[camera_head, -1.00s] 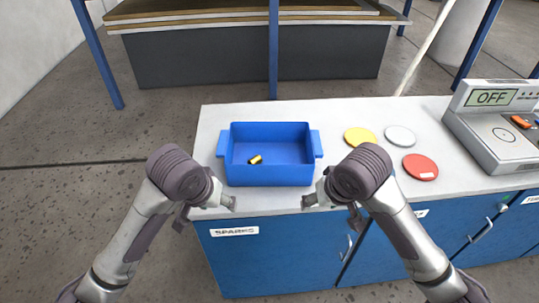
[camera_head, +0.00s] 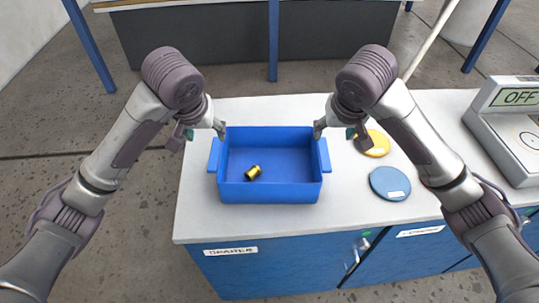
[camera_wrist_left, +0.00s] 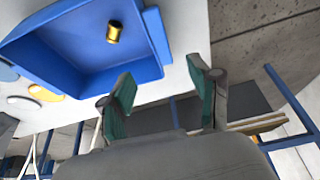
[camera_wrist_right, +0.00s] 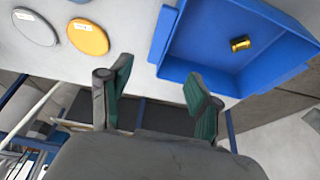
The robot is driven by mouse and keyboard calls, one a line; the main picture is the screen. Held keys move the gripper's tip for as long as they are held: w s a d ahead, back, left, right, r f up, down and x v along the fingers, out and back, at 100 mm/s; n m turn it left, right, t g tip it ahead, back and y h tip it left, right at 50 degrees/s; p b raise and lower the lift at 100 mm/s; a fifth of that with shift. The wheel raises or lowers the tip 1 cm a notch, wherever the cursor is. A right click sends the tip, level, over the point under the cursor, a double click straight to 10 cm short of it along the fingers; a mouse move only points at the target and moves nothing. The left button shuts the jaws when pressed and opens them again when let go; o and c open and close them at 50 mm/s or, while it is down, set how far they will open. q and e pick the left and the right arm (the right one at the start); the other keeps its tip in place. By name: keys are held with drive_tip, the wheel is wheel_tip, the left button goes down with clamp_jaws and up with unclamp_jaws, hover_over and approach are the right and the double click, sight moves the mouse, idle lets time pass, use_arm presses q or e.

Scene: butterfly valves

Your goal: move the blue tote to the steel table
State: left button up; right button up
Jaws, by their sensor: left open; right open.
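The blue tote (camera_head: 270,194) sits on a white-topped bench, upright, with a handle at each side. A small brass-coloured piece (camera_head: 253,173) lies inside it. My left gripper (camera_head: 205,130) is open and empty by the tote's far left corner; my right gripper (camera_head: 341,132) is open and empty by the far right corner. In the left wrist view the tote (camera_wrist_left: 80,75) is beyond the open fingers, at upper left. In the right wrist view the tote (camera_wrist_right: 215,65) is at upper right. No tote handle is between either pair of fingers. I cannot tell which surface is the steel table.
The white bench top (camera_head: 300,222) stands on blue cabinets (camera_head: 290,268). An orange disc (camera_head: 378,145) and a blue disc (camera_head: 390,184) lie right of the tote, and a scale (camera_head: 515,135) reading OFF stands farther right. A table with a dark front (camera_head: 200,38) and blue legs stands behind.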

sight(216, 153)
use_arm(q)
drive_tip(key=x, duration=1.3)
drive_tip(key=shift+s+f, duration=0.15)
drive_tip(key=shift+f, duration=0.1)
use_arm(e)
drive_tip(key=x, duration=1.3)
drive_tip(key=shift+s+f, duration=0.15)
drive_tip(key=shift+f, duration=0.05)
use_arm(q)
clamp_jaws()
use_arm(e)
clamp_jaws()
use_arm(q)
drive_tip(key=shift+r, duration=0.1)
